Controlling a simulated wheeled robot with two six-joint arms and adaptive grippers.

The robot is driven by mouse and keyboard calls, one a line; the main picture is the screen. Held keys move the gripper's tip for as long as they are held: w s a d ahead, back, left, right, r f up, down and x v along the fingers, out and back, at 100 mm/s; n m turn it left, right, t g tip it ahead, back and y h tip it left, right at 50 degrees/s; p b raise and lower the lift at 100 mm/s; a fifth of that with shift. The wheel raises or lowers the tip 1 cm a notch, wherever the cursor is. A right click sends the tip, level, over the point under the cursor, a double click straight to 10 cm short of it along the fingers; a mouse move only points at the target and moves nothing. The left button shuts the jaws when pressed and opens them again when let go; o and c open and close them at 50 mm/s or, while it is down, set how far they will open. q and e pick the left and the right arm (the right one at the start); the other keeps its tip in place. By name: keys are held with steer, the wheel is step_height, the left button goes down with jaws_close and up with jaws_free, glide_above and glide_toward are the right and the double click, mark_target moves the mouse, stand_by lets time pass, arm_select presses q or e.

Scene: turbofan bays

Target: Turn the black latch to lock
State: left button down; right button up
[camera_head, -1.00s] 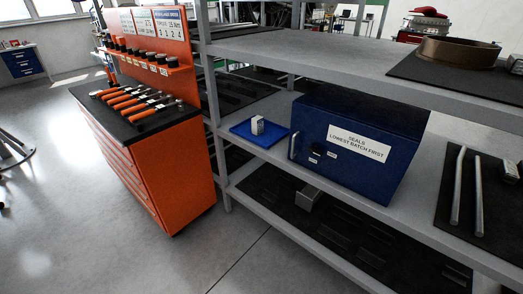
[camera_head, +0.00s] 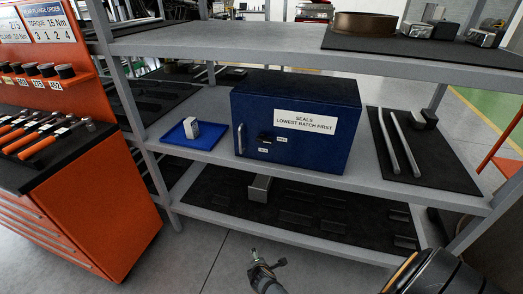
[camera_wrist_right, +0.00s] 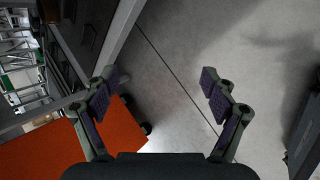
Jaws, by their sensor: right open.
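The box front looks shut. A gripper (camera_head: 268,265), apparently my right one, shows at the bottom of the head view, well below and in front of the box. In the right wrist view my right gripper (camera_wrist_right: 164,90) is open and empty, with bare floor between its fingers. My left gripper is not seen.
A blue tray (camera_head: 172,143) with a small pale block lies left of the box. A black mat (camera_head: 440,170) with two metal rods lies to its right. An orange tool cabinet (camera_head: 95,215) stands at the left. The upper shelf (camera_head: 230,42) overhangs the box.

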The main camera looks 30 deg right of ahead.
steer(key=w+d+r+n+t+h+b, duration=0.15)
steer(key=w+r+n, duration=0.25)
steer(key=w+r, duration=0.6)
steer(key=n+t+h+b, duration=0.3)
steer(key=n+h, duration=0.3)
steer(key=h, duration=0.3)
glide_toward(264, 141)
steer(key=x, duration=0.9)
steer(key=shift+w, duration=0.15)
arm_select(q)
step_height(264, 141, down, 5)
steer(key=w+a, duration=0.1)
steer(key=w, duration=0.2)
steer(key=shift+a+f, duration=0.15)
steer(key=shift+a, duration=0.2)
arm_select(e)
steer(key=c, duration=1.1)
steer(key=shift+c, duration=0.3)
